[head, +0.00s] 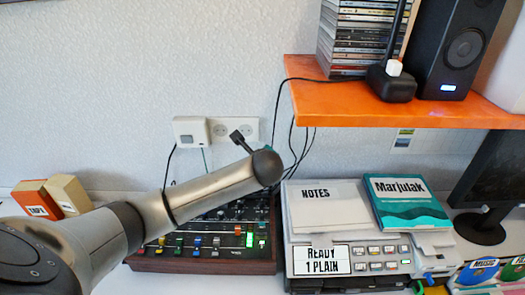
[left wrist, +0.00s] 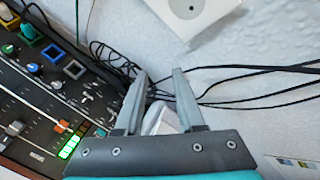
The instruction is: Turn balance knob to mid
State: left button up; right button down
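A mixer with wood-coloured sides (head: 205,267) sits on the white desk, partly covered by my left arm. It has rows of small coloured knobs and sliders and a lit green meter. Its panel (left wrist: 20,95) fills the left of the left wrist view, with a blue knob (left wrist: 34,68) and a green knob (left wrist: 28,31). I cannot tell which knob is the balance knob. My left gripper (left wrist: 160,72) is open, its fingers apart, to the right of the mixer panel in that view. In the head view its fingers are hidden by my arm. My right gripper is in neither view.
A grey device with a notes folder (head: 322,213) and a teal book (head: 405,205) stands right of the mixer. An orange shelf (head: 385,112) overhangs it. Loose black cables (left wrist: 250,85) run along the wall. Two small boxes (head: 70,192) stand at left.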

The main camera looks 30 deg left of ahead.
pick_arm(q)
jog(key=m, duration=0.3)
jog(key=r+m+t+y+p, duration=0.1)
jog(key=m, duration=0.2)
jog(key=d+r+m+p, duration=0.1)
jog(key=m, duration=0.1)
jog(key=shift+s+d+r+m+t+y, duration=0.1)
jog(key=shift+r+m+t+y, duration=0.05)
jog(key=shift+m+t+y, duration=0.2)
dwell(0.3)
